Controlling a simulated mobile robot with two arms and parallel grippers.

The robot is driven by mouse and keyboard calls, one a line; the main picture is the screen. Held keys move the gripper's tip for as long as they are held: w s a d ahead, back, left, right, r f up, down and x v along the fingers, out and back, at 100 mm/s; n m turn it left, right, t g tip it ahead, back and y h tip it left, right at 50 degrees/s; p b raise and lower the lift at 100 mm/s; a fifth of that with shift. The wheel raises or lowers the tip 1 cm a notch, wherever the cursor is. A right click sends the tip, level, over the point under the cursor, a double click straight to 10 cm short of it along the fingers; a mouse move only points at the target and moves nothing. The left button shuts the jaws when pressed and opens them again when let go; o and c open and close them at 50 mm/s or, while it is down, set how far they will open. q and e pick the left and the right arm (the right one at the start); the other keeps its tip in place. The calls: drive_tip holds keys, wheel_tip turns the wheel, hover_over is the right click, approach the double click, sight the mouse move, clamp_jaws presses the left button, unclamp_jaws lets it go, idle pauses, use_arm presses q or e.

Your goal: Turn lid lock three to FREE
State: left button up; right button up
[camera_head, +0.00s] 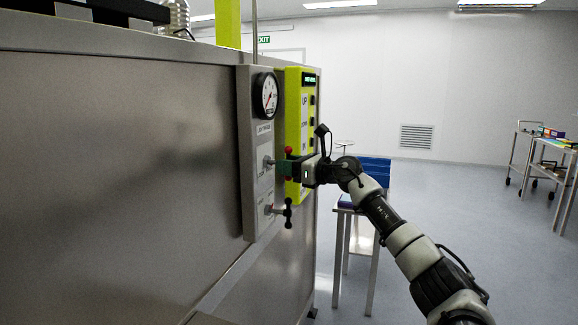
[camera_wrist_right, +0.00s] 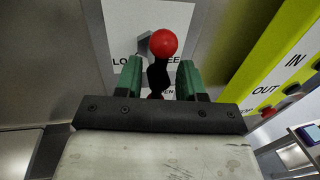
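A lever with a red ball end (camera_wrist_right: 163,43) and a dark bar stands out from a white label reading "LO…" and "…EE", the middle hidden by the lever. In the head view its red ends (camera_head: 288,150) show above and below my right gripper (camera_head: 285,168). The lever looks upright. In the wrist view my right gripper (camera_wrist_right: 160,82) has its green fingers on either side of the bar, with small gaps, so it is open around the lever. No number three is readable. My left gripper is not in view.
The lever is on a grey panel (camera_head: 250,205) with a pressure gauge (camera_head: 266,95) above and a black handle (camera_head: 280,211) below. A yellow-green button panel (camera_head: 293,120) stands just beyond.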

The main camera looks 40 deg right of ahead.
drive_tip(key=shift+s, duration=0.1)
drive_tip(key=b+v, duration=0.6)
drive_tip(key=v, duration=0.4)
drive_tip(key=shift+s, duration=0.3)
drive_tip(key=shift+d, duration=0.1)
